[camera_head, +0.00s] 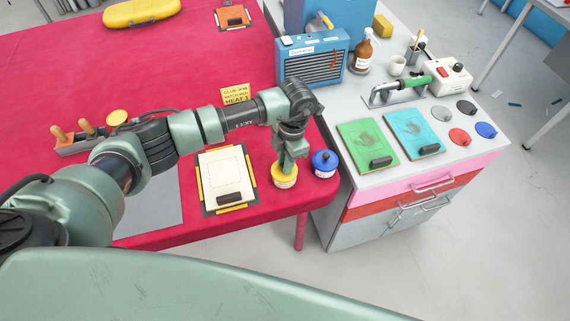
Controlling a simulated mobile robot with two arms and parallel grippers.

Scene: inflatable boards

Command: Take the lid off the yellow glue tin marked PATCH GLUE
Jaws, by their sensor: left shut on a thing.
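The yellow glue tin (285,183) stands on the red table near its right front corner, with a pale label too small to read. My left gripper (287,164) points down over the top of the tin and is shut on its lid. The jaws hide most of the lid's grip, and I see no gap between lid and tin. My right gripper is out of view.
A cream board (226,176) with a dark block lies left of the tin. A yellow sign (236,94) stands behind my arm. The grey cabinet (395,185) on the right holds green and blue panels, colored discs, a bottle and a blue heater (313,60).

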